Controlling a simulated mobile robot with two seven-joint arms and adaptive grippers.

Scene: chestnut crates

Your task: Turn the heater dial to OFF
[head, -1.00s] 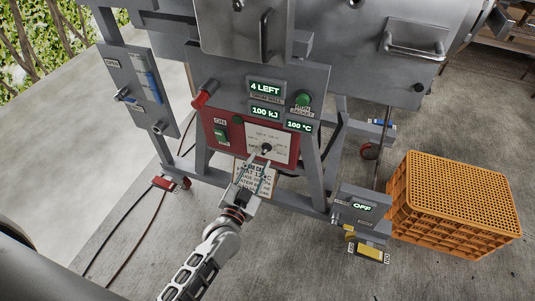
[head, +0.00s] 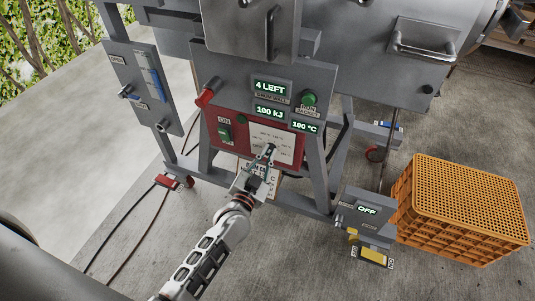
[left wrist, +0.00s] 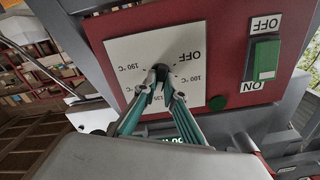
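The heater dial (left wrist: 161,70) is a small dark knob on a white plate (left wrist: 120,53) with temperature marks and the word OFF, set in a red panel (left wrist: 225,35). In the head view the plate (head: 287,147) is at the middle of the machine. My left gripper (head: 269,151) reaches it from below. In the left wrist view its two fingers (left wrist: 159,80) converge on the knob, one on each side, and look closed on it. The fingertips cover much of the knob, so its pointing direction is unclear. My right gripper is not in view.
A green switch (head: 225,131) is left of the plate, and a red knob (head: 205,97) sticks out above it. Displays above read 4 LEFT (head: 270,88), 100 kJ and 100 °C. A box reading OFF (head: 367,209) and an orange crate (head: 460,205) stand to the right.

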